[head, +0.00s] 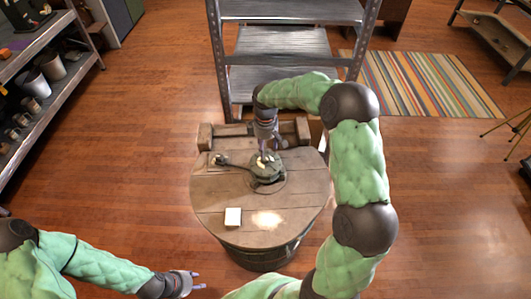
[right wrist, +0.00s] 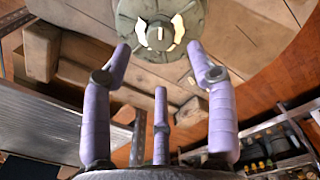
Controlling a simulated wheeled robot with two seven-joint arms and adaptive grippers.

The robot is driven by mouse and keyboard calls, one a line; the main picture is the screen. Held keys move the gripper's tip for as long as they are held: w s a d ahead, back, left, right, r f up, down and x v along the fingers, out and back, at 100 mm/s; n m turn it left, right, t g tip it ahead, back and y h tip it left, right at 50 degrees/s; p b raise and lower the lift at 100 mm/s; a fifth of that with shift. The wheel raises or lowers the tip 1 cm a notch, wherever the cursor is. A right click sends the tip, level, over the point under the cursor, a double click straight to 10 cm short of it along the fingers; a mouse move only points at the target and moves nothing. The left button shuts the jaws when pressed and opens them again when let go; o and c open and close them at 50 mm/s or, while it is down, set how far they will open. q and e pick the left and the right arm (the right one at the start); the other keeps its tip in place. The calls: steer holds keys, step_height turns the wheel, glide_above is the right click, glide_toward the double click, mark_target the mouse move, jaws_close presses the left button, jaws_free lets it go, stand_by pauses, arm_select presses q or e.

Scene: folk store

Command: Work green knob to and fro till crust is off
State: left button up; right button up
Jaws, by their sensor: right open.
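The green knob (head: 262,174) is a dull grey-green round piece on top of a wooden barrel (head: 210,195), with a short arm ending in a small round end at its left. In the right wrist view the knob (right wrist: 160,17) is at the top, with pale cream patches that look like crust on its face. My right gripper (head: 266,150) points down over the knob and partly hides it. Its three purple fingers (right wrist: 160,75) are spread and empty, their tips just short of the knob in the picture. My left gripper (head: 198,280) is open and empty, low at the left of the barrel.
A small white block (head: 233,217) and a pale powdery patch (head: 267,220) lie on the barrel's near part. A metal shelf rack (head: 285,45) stands behind the barrel. Shelves with pots (head: 45,100) stand at the left; a striped rug (head: 425,83) lies at the right.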

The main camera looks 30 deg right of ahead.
mark_target(266, 157)
steer(key=shift+r, duration=2.65)
step_height(266, 157, down, 12)
steer(key=m+b, duration=1)
steer(key=m, duration=0.8)
steer(key=c, duration=1.1)
